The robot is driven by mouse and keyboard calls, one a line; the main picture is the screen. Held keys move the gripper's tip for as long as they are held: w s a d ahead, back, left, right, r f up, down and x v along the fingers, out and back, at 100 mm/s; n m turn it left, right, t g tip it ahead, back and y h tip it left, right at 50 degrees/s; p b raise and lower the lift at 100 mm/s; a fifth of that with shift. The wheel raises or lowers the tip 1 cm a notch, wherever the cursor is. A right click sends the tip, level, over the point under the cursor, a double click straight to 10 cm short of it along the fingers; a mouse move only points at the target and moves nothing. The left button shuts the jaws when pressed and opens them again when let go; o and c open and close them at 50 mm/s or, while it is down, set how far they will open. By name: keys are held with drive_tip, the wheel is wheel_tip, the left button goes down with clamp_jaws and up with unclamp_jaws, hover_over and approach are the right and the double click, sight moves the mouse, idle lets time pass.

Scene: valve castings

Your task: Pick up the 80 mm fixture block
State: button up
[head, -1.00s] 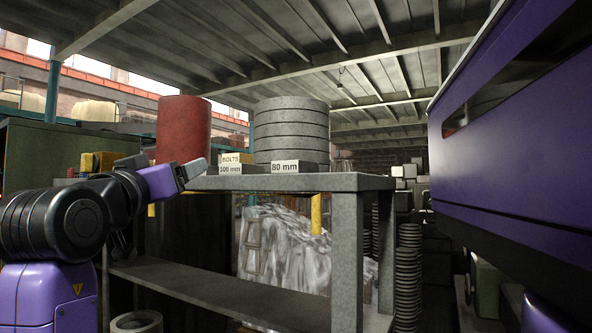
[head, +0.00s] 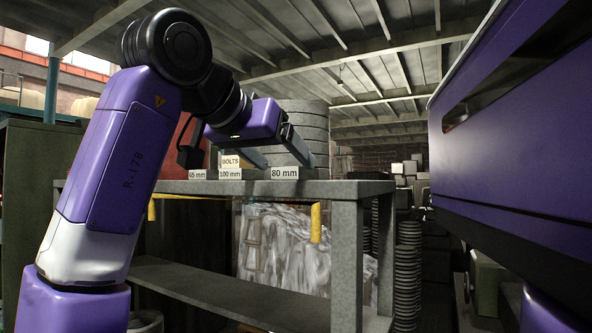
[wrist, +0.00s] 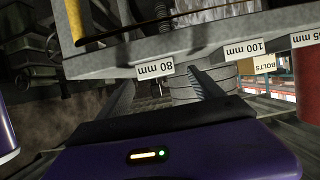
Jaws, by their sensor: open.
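I cannot tell for sure whether this piece is the 80 mm fixture block. The label also shows upside down in the wrist view (wrist: 155,69). My gripper (head: 287,163) is open, its two fingers apart and reaching down toward the tabletop around the label's area.
A stack of grey rings (head: 306,122) stands behind the gripper on the table (head: 360,186). Labels "100 mm" (head: 230,174) and "65 mm" (head: 197,174) and a "BOLTS" sign (head: 231,161) are to the left. A red drum (head: 188,145) is partly hidden by my arm.

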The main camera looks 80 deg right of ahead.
drive_tip(key=p+x, duration=0.1)
drive_tip(key=x, duration=0.3)
drive_tip(key=shift+s, duration=0.15)
drive_tip(key=shift+r, duration=0.15)
clamp_jaws()
